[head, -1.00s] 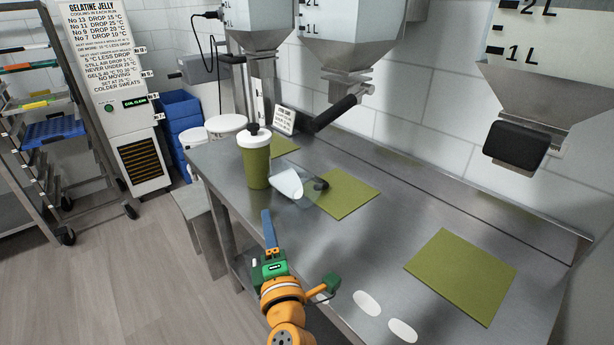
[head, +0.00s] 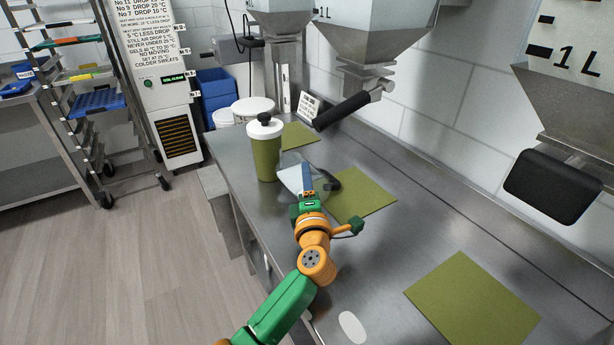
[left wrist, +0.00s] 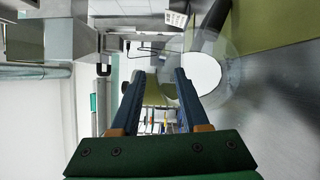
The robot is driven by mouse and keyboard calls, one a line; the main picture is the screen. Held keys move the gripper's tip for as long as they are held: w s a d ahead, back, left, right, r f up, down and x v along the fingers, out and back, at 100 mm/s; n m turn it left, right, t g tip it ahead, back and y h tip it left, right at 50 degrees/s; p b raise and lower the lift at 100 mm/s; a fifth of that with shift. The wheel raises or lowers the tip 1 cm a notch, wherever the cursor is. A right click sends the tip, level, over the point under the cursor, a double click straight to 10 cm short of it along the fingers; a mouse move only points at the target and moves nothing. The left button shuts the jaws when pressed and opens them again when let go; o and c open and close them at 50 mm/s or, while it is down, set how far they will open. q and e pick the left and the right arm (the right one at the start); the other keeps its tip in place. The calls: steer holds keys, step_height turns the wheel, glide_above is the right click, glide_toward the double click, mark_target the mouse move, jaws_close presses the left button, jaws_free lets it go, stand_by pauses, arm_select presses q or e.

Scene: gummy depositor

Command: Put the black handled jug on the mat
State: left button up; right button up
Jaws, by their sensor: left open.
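A clear jug (head: 289,178) with a white round end and a black handle (head: 332,181) lies tipped on the steel counter, its handle side by the edge of the middle olive mat (head: 368,196). My left gripper (head: 306,168) is open in front of the jug and hides part of it. In the left wrist view, the jug's white end (left wrist: 203,76) is beside the right-hand finger, and its dark handle (left wrist: 215,16) is above. Nothing is clearly between the fingers (left wrist: 159,74). My right gripper is not in view.
An olive container (head: 266,158) with a white lid stands just left of the jug. Other olive mats lie at the back (head: 298,135) and front right (head: 472,302). Hoppers hang above, one with a black handle (head: 342,110). The counter between the mats is clear.

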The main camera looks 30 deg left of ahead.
arm_select(q)
steer(key=x, duration=0.3)
jaws_close()
stand_by(1.3)
